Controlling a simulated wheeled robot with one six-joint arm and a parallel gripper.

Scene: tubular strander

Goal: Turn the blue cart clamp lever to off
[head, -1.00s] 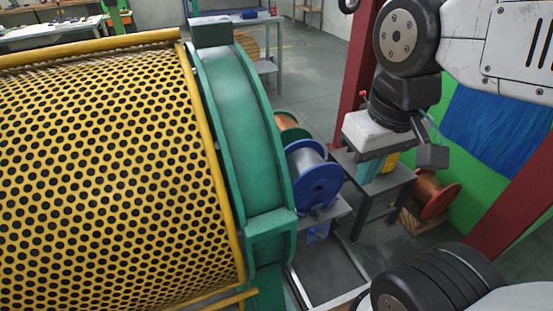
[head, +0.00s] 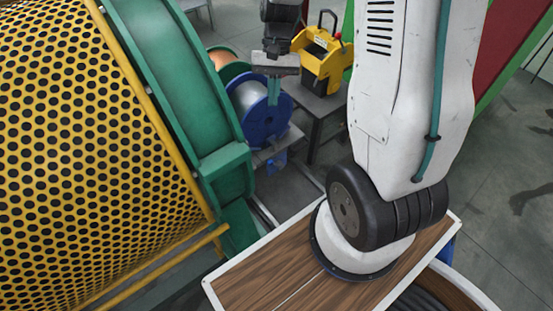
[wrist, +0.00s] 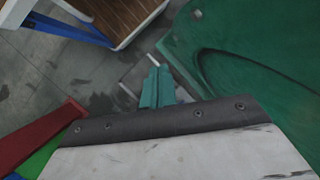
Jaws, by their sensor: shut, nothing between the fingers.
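My gripper (head: 273,92) hangs over the blue spool (head: 258,118) in the head view, its teal fingers together and empty. In the wrist view the closed fingers (wrist: 157,88) point at the grey floor. A small blue block (head: 277,162) sits low below the spool, at the front of a grey metal shelf (head: 283,146). It may be the cart clamp, but it is too small to make out a lever or its position. The gripper is above and apart from it. The wrist view does not show the blue block.
The green strander ring (head: 185,75) and perforated yellow guard (head: 85,150) fill the left. A yellow machine (head: 322,60) stands on a grey table (head: 320,103) right of the spool. The green body (wrist: 250,60) is close at right in the wrist view.

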